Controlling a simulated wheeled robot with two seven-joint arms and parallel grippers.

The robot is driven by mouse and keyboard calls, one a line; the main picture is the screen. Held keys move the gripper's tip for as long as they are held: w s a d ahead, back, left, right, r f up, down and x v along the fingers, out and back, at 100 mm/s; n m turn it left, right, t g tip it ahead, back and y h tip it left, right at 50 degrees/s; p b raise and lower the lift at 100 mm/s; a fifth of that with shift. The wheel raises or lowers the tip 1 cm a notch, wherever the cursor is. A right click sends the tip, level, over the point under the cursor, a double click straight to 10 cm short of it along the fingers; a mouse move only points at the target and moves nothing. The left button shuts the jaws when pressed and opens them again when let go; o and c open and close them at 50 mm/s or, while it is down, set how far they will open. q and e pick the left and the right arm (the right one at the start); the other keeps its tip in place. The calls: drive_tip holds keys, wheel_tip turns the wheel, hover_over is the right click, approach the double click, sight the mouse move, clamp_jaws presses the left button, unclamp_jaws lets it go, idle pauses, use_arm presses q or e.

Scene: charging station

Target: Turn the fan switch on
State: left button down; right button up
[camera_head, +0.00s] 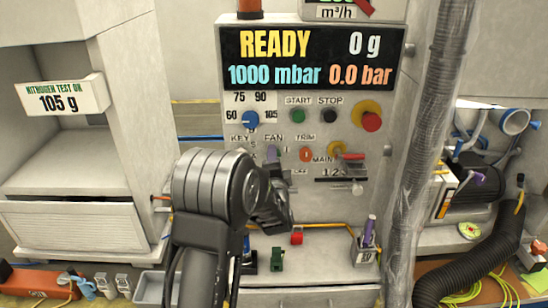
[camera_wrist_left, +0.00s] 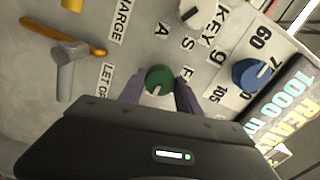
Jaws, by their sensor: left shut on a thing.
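The fan switch is a round green knob (camera_wrist_left: 160,79) with a pale pointer mark, next to the partly hidden FAN label in the left wrist view. In the head view the FAN label (camera_head: 273,137) shows on the grey panel (camera_head: 330,205), and my arm and gripper hide most of the knob. My left gripper (camera_head: 273,155) reaches the panel just below that label. In the wrist view its two purple fingers (camera_wrist_left: 160,88) are on either side of the green knob, shut on it. My right gripper is not in view.
A blue dial (camera_head: 250,120) and a white key knob (camera_wrist_left: 195,13) sit close beside the fan knob. START (camera_head: 297,116) and STOP buttons (camera_head: 330,116) and a red emergency button (camera_head: 371,121) are on the panel. The display (camera_head: 312,58) reads READY. A clear hose (camera_head: 425,150) hangs at right.

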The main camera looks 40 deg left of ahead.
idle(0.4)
use_arm(q)
drive_tip(key=c, duration=0.9)
unclamp_jaws()
drive_tip(key=shift+o, duration=0.2)
drive_tip(key=b+v, duration=0.1)
drive_tip(key=v, duration=0.6)
drive_tip(key=shift+s+d, duration=0.3)
